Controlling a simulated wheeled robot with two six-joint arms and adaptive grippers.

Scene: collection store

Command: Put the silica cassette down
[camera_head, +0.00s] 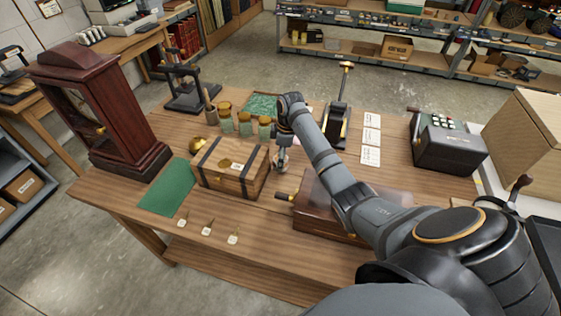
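My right arm reaches in from the lower right over the table. My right gripper (282,163) points down just right of the wooden chest with dark straps (245,180). It is small here and partly hidden by its own wrist, so I cannot tell whether its fingers are open or shut. A small pale, roundish thing (285,158) shows at its fingertips; I cannot tell if this is the silica cassette, or whether it is held or resting on the table. No other thing is clearly the cassette. My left gripper is not in view.
Several lidded jars (246,123) stand behind the chest. A tall clock (105,115) and a green mat (168,188) are left. Tagged keys (207,229) lie in front. White cards (371,139) lie behind right.

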